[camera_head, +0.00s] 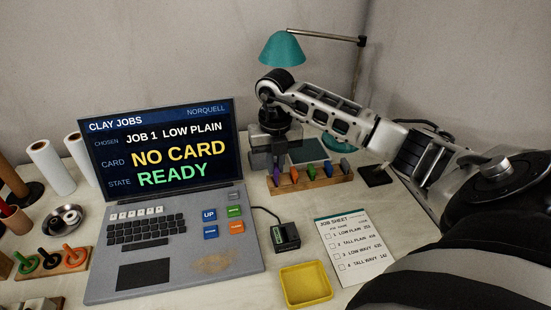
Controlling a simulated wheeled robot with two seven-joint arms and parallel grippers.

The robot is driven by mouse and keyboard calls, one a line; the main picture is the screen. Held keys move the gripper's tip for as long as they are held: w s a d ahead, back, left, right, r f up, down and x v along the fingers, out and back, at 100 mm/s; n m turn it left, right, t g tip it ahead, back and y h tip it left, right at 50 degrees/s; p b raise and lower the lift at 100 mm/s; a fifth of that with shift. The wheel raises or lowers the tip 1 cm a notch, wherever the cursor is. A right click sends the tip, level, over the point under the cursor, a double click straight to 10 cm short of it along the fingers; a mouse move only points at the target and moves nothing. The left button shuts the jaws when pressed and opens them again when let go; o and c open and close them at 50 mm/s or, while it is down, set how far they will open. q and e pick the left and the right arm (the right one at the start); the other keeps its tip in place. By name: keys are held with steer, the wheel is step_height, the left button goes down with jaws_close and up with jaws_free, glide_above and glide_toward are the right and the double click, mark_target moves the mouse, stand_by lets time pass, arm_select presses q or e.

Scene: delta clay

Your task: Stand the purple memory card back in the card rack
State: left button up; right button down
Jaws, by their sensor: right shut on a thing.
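The wooden card rack (312,183) stands at the back, right of the laptop, with several coloured cards upright in a row. The purple memory card (276,177) is at the rack's left end, upright, just below and at my right gripper (271,166). My right gripper reaches over from the right and is shut on the purple card. The fingers partly hide the card's top, and I cannot tell whether its foot is fully seated in the slot. Orange, green, blue-violet and grey cards stand to its right. My left gripper is not in view.
The laptop (175,225) reads NO CARD and READY. A black card reader (285,237) with a cable, a yellow tray (306,286) and a job sheet (354,250) lie in front of the rack. A teal lamp (281,49) stands behind my right arm.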

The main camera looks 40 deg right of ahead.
steer(key=shift+f+b, duration=0.4)
steer(key=shift+f, duration=0.35)
steer(key=shift+f, duration=0.1)
steer(key=c, duration=1.4)
jaws_free()
steer(key=o, duration=0.3)
steer(key=shift+r+p, duration=2.85)
steer(key=shift+r, duration=0.75)
